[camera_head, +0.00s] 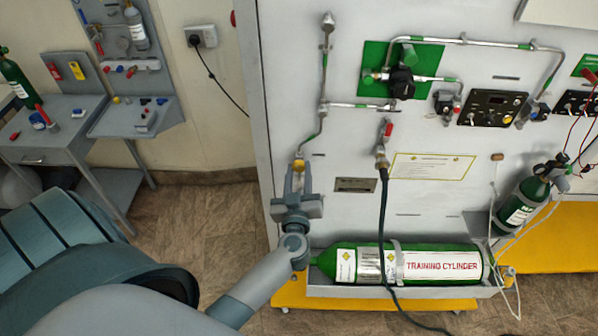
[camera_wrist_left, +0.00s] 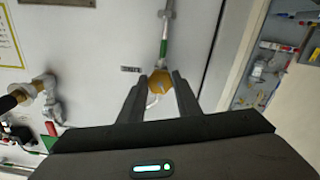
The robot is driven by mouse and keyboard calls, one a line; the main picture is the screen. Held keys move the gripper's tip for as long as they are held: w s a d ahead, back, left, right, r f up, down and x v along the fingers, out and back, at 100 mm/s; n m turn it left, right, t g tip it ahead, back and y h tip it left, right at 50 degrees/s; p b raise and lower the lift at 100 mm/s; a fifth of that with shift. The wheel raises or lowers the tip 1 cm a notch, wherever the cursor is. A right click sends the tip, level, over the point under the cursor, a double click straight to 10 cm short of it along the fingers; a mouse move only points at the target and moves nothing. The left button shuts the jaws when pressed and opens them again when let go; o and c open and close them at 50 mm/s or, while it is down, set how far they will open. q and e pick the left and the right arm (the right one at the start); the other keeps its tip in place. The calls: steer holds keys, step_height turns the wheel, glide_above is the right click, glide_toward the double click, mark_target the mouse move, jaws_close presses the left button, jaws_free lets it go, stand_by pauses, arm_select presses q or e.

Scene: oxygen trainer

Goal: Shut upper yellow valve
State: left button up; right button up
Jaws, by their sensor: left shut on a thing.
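The yellow valve (camera_head: 299,166) sits at the lower end of a metal pipe on the left part of the pale panel. In the left wrist view the yellow valve (camera_wrist_left: 158,80) shows between the fingertips, with the pipe and a green band beyond it. My left gripper (camera_head: 298,178) reaches up to it from below and is shut on it; its fingers (camera_wrist_left: 158,88) also show in the left wrist view. The fingers partly hide the valve in the head view, so its handle angle is hard to tell. My right gripper is not in view.
A red-tipped fitting with a dark hose (camera_head: 384,145) hangs right of the valve. A green training cylinder (camera_head: 430,264) lies on a shelf below. A black regulator on a green plate (camera_head: 402,82) is up right. A grey side table (camera_head: 50,135) stands left; floor between is free.

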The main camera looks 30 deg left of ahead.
arm_select(q)
steer(key=m, duration=0.4)
steer(key=shift+f+m, duration=0.15)
steer(key=shift+m, duration=0.25)
steer(key=shift+s+m, duration=0.1)
steer(key=shift+m, duration=0.4)
steer(key=o, duration=1.1)
steer(key=shift+c, duration=0.2)
steer(key=b+v, duration=0.4)
steer(key=v, duration=1.3)
steer(key=shift+s+b, duration=0.2)
steer(key=shift+b, duration=0.1)
